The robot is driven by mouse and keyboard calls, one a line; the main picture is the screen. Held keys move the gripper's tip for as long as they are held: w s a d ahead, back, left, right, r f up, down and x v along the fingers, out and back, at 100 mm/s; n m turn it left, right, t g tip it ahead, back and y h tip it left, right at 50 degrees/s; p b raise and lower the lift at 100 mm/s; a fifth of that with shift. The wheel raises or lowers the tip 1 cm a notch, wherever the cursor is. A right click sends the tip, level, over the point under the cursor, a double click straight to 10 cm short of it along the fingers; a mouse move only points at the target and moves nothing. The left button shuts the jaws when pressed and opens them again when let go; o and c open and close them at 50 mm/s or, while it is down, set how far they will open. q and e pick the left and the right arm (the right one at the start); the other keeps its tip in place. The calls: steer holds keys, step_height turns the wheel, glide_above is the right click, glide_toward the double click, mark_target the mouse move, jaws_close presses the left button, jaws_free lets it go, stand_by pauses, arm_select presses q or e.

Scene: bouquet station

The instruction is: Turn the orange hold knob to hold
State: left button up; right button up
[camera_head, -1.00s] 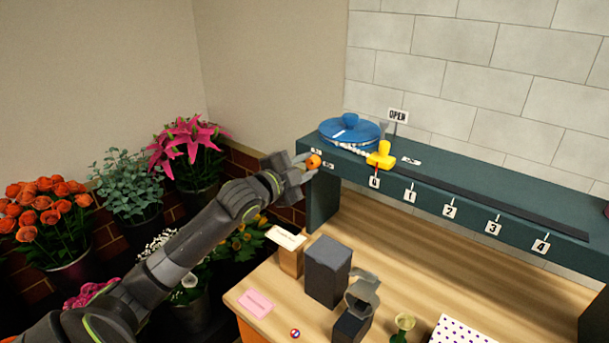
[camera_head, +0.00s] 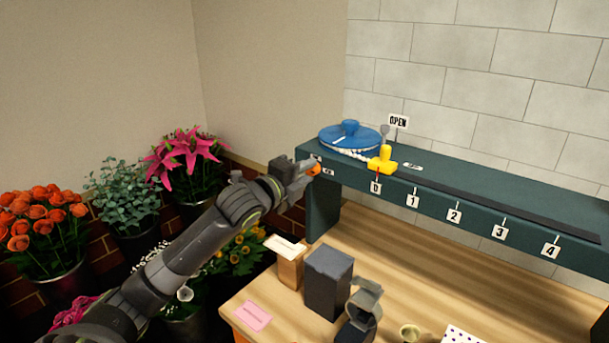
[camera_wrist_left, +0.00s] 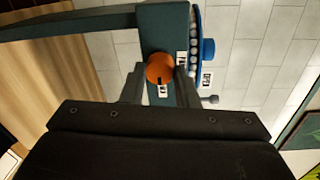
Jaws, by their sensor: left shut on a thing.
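The orange hold knob (camera_head: 314,169) is on the left end of the dark green raised shelf (camera_head: 325,203). My left gripper (camera_head: 307,169) reaches it from the left and is shut on it. In the left wrist view the knob (camera_wrist_left: 160,66) is round, with a dark pointer mark towards the bottom of the picture. The fingers of my left gripper (camera_wrist_left: 160,82) lie on either side of its lower part. One small white label (camera_wrist_left: 181,58) is to the right of the knob and another (camera_wrist_left: 163,91) is below it. Their lettering is too small to read. My right gripper is not in view.
A blue round wheel (camera_head: 346,138) and a yellow slider (camera_head: 382,160) sit on the shelf, by the OPEN sign (camera_head: 398,121). Below, a dark grey block (camera_head: 328,282) and a grey curved object (camera_head: 367,298) stand on the wooden table. Flower buckets stand at left.

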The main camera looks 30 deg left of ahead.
arm_select(q)
steer(key=shift+r, duration=0.3)
steer(key=o, duration=1)
steer(key=shift+w+f, duration=0.2)
steer(key=shift+f, duration=0.05)
steer(key=shift+c, duration=0.2)
steer(key=s+a+r+p, duration=0.1)
steer(key=s+p, duration=0.4)
steer(key=s, duration=1.2)
steer(key=shift+s+a, duration=0.2)
